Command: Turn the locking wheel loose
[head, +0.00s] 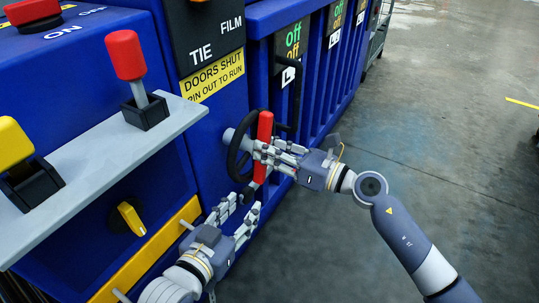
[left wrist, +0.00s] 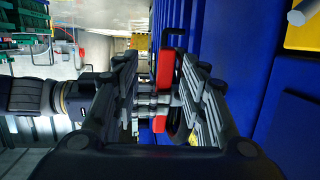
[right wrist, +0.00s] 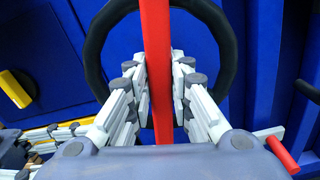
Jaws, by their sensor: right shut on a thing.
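The locking wheel (head: 232,158) is a black ring on the blue machine's front, with a red bar (head: 265,125) across it. In the right wrist view the black wheel rim (right wrist: 229,60) shows behind the upright red bar (right wrist: 155,30). My right gripper (head: 264,153) is shut on the red bar, with a finger on each side of it (right wrist: 160,85). My left gripper (head: 238,208) is open and empty, below the wheel and apart from it. In the left wrist view the red bar (left wrist: 165,68) shows beyond the spread left fingers.
A grey ledge (head: 95,165) with a red-topped lever (head: 124,55) and a yellow-topped lever (head: 13,145) juts out at left. A yellow knob (head: 131,218) and yellow rail (head: 150,255) lie below. Black handles (head: 296,95) stand right of the wheel. Floor at right is clear.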

